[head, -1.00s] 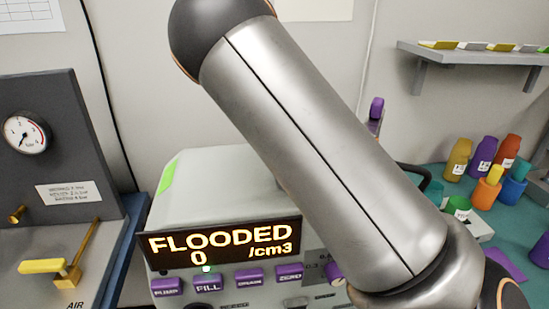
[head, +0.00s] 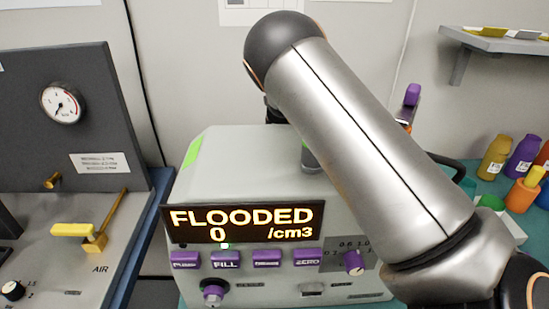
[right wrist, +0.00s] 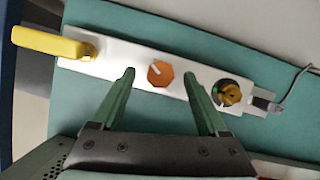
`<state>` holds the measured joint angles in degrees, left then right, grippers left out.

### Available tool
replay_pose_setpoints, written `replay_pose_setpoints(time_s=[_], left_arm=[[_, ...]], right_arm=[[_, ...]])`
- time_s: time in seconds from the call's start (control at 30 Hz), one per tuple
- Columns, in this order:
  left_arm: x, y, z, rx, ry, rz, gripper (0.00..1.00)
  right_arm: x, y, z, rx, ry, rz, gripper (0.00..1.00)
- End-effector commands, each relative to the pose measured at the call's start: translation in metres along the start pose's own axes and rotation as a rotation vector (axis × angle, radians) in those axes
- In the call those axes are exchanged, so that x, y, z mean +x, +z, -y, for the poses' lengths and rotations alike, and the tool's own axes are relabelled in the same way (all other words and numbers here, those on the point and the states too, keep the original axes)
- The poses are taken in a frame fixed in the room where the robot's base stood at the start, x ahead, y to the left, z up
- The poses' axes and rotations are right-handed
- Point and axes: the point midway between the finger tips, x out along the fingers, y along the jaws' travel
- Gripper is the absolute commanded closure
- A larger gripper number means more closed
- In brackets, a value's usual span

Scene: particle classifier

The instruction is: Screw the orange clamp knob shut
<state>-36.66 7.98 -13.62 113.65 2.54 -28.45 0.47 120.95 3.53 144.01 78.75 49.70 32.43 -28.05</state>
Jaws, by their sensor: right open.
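The orange clamp knob (right wrist: 160,74) shows in the right wrist view, an orange many-sided knob with a pale mark, on a white metal bar (right wrist: 112,70). My right gripper (right wrist: 161,79) has two green fingers spread apart, one on either side of the knob in the picture. Nothing is held between them. Whether the fingers are level with the knob or above it I cannot tell. In the head view my arm crosses the middle, and I do not make out the orange clamp knob or a gripper there. My left gripper is not in view.
In the head view stands an instrument reading FLOODED (head: 241,218), a gauge panel (head: 98,118) at left and bottles (head: 495,158) at right.

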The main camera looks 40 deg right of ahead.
Motion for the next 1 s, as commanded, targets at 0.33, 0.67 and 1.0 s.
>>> replay_pose_setpoints(time_s=[0.33,0.67,1.0], left_arm=[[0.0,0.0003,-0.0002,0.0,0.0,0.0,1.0],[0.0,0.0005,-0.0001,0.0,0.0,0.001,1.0],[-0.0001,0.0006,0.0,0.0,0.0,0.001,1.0]], right_arm=[[0.0103,0.0001,0.0003,0.001,0.0,0.001,0.23],[0.01,0.0,0.0004,0.001,-0.001,0.001,0.51],[0.0099,0.0001,0.0003,0.0,-0.001,0.001,0.89]])
